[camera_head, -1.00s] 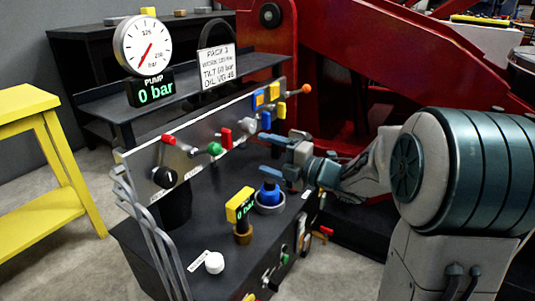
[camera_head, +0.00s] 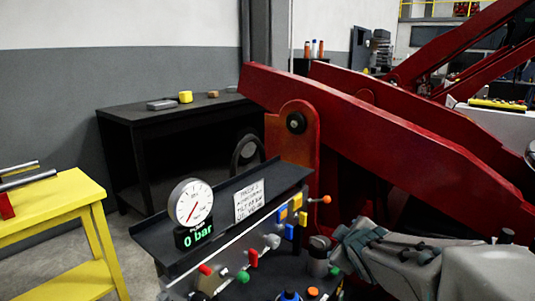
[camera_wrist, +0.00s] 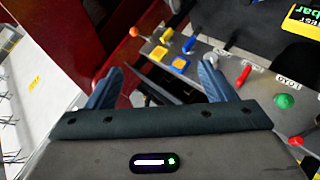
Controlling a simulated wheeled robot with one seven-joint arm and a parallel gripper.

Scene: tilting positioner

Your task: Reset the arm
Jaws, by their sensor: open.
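My gripper (camera_wrist: 158,82) is open, its two blue-grey fingers spread wide and apart in the wrist view, with nothing between them. The wrist view shows the panel beyond the fingers, with an orange-tipped lever (camera_wrist: 136,32), blue and yellow blocks (camera_wrist: 180,65), a red lever (camera_wrist: 243,76) and a green knob (camera_wrist: 284,101). The lower panel front is cut off in the head view.
A round gauge (camera_head: 190,203) and a "0 bar" display (camera_head: 194,236) stand on the console shelf beside a white sign (camera_head: 249,200). A large red frame (camera_head: 390,130) rises behind my arm. A yellow table (camera_head: 50,205) is at left, a dark bench (camera_head: 150,115) at the back.

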